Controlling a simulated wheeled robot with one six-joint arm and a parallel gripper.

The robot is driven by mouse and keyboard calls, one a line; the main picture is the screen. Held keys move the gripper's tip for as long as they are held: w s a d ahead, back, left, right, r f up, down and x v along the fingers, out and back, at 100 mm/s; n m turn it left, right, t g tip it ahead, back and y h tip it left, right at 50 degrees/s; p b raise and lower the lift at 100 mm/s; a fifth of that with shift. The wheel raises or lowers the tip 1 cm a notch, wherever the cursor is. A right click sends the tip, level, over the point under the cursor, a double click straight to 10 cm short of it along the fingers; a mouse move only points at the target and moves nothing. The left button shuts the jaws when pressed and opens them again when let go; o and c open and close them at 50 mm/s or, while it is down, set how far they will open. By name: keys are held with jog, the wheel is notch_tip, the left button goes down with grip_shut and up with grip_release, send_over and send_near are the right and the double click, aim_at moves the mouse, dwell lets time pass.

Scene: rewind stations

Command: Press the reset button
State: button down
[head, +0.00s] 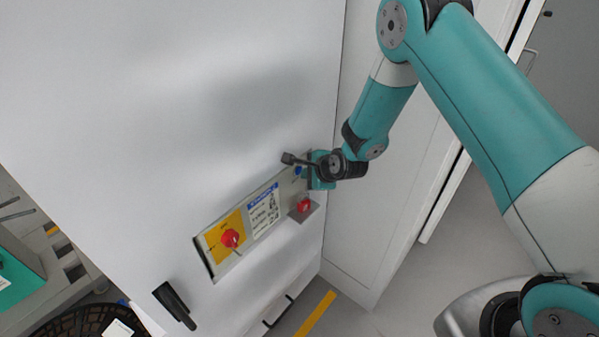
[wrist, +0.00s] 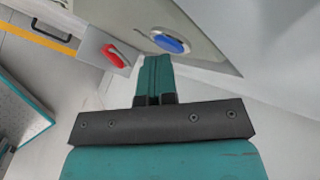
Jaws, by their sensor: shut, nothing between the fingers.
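The control panel (head: 228,262) is on the white cabinet front and appears tilted in the head view. A round blue button with a pale ring (wrist: 170,41) is on the panel in the wrist view, just beyond my gripper's fingertips. A small part of this blue button (head: 298,171) shows in the head view beside my gripper. My gripper (wrist: 157,60) is shut and empty, its teal fingers together. The fingertips are close to the blue button's lower left edge; I cannot tell whether they touch it.
A red switch (wrist: 116,55) on a grey plate is left of the fingers; in the head view it is below my gripper (head: 304,205). A red knob on yellow (head: 230,238) is at the panel's other end. A black handle (head: 175,305) juts from the cabinet. Open floor lies right.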

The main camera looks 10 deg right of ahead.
jog(key=shift+s, duration=0.1)
dwell(0.3)
jog(key=shift+s+d, duration=0.45)
jog(key=shift+s, duration=0.05)
jog(key=s+d, duration=0.1)
jog(key=s, duration=0.1)
jog(key=s+d, duration=0.2)
dwell(0.4)
dwell(0.6)
